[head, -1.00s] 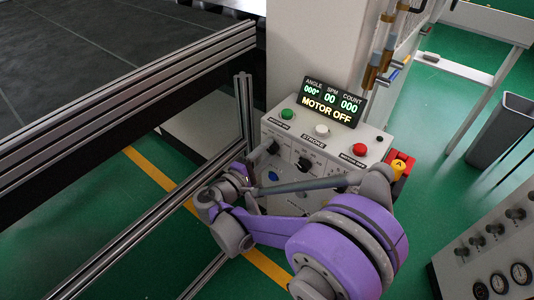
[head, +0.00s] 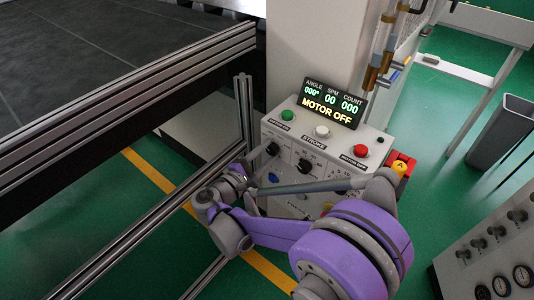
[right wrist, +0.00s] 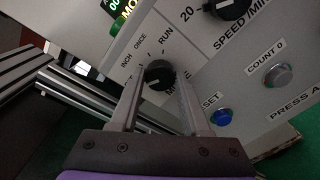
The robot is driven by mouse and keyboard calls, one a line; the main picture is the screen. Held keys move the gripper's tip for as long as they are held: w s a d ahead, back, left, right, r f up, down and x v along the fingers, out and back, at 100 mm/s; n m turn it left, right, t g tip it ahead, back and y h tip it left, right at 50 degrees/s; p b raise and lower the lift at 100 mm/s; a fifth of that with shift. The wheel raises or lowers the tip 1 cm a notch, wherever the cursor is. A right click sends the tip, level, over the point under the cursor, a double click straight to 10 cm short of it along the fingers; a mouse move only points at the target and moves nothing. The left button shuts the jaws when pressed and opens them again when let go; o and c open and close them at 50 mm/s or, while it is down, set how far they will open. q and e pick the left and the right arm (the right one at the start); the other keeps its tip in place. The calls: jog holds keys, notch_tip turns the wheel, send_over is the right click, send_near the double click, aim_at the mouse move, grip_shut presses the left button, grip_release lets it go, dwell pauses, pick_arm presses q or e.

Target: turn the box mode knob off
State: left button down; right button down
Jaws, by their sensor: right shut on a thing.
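The control box (head: 345,142) stands at the foot of a pale column, and its display (head: 331,104) reads MOTOR OFF. The black mode knob (head: 272,148) is at the left of its front face. In the right wrist view the knob (right wrist: 159,75) sits between the two fingers of my right gripper (right wrist: 161,82), which is shut on it. The labels INCH, ONCE and RUN show around the knob. The rest of its lettering is hidden by the fingers, and I cannot tell its setting clearly. My left gripper is not in view.
Close by are a black speed knob (head: 305,166), a blue button (right wrist: 222,116), a grey count button (right wrist: 278,76) and a red button (head: 360,151). An aluminium frame post (head: 244,112) stands just left of the box. A gauge panel (head: 495,250) is at lower right.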

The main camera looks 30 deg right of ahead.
jog(key=shift+c, duration=1.8)
grip_release()
jog(key=v, duration=1.1)
jog(key=shift+d, duration=0.1)
